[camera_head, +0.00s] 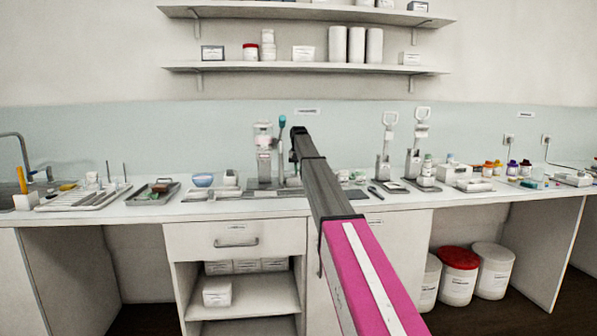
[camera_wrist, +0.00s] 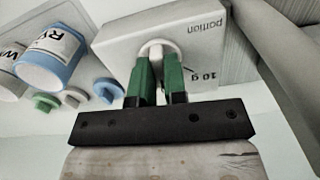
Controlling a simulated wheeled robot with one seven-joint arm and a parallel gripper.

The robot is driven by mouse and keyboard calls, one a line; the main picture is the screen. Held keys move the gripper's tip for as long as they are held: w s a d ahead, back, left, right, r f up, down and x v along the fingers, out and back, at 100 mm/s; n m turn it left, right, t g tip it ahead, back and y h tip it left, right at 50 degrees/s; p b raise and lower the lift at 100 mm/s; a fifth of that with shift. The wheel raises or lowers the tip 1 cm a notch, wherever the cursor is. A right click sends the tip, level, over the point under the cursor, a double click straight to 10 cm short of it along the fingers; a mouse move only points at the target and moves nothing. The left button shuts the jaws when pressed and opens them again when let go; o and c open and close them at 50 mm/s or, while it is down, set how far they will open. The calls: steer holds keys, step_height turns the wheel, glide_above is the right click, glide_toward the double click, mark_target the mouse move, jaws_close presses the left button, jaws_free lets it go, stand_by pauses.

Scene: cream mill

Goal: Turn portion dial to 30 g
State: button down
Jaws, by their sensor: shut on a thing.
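The portion dial (camera_wrist: 156,47) is a small white knob on the face of a white box (camera_wrist: 120,45) in the wrist view. The word "portion" and a "10 g" mark are printed upside down on that face; no 30 g mark can be read. My gripper (camera_wrist: 157,65) has its two green fingers on either side of the knob, closed on it. The fingers cover part of the knob, and I cannot tell where it points. In the head view my arm reaches toward the back of the counter, and the dial is not distinguishable there.
In the wrist view a blue labelled container (camera_wrist: 50,60) and small green, white and blue pieces stand left of the box. In the head view a clear-topped machine (camera_head: 264,150) stands left of my arm, and two tall devices stand right of it. Shelves (camera_head: 300,68) hang above.

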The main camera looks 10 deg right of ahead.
steer(key=m, duration=0.4)
steer(key=shift+m, duration=1.9)
steer(key=c, duration=1.2)
jaws_free()
steer(key=shift+o, duration=0.2)
steer(key=shift+r, duration=0.1)
step_height(320, 180, up, 7)
steer(key=shift+r, duration=0.2)
